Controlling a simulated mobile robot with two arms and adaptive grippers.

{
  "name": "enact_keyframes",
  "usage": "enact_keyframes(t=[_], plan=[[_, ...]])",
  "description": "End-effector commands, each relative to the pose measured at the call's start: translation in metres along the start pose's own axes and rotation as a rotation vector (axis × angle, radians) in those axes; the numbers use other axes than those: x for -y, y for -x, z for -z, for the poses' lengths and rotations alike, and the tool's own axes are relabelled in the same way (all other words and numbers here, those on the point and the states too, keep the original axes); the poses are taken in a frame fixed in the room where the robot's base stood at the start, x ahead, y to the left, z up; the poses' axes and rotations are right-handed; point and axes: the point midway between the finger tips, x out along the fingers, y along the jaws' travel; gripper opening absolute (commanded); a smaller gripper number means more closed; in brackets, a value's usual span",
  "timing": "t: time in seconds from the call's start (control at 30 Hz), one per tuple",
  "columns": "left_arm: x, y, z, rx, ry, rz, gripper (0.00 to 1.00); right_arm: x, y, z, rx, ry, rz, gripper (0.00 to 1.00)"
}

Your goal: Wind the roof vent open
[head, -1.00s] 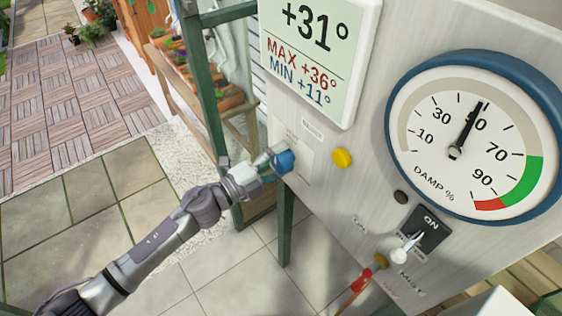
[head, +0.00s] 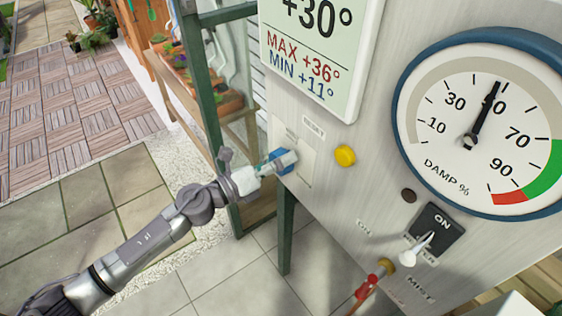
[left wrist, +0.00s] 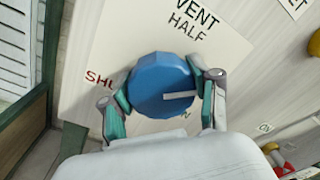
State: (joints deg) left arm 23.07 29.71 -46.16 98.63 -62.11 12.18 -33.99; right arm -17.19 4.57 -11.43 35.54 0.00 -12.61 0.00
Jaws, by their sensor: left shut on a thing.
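The vent control is a round blue knob (head: 283,161) on the left part of the pale upright panel. In the left wrist view the blue knob (left wrist: 158,86) fills the middle, with a white pointer line directed to the right. "VENT" and "HALF" are printed above it; red letters "SHU" show at its left, the rest hidden. A label at its lower right is mostly covered. My left gripper (left wrist: 163,98) has its teal-padded fingers on opposite sides of the knob, shut on it. In the head view my left gripper (head: 272,167) reaches it from the left. My right gripper is not in view.
The panel (head: 335,200) also carries a yellow button (head: 345,156), a damp gauge (head: 490,125), a temperature display (head: 312,50), a black switch plate (head: 434,233) and a red-handled tap (head: 366,287). A green post (head: 201,95) stands behind my left arm.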

Motion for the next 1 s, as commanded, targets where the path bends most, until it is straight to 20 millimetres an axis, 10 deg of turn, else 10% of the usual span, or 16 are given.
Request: enact_keyframes(t=[1.0], plan=[[-0.001,0.001,0.003,-0.035,-0.658,-0.007,0.26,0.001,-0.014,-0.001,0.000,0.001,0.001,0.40]])
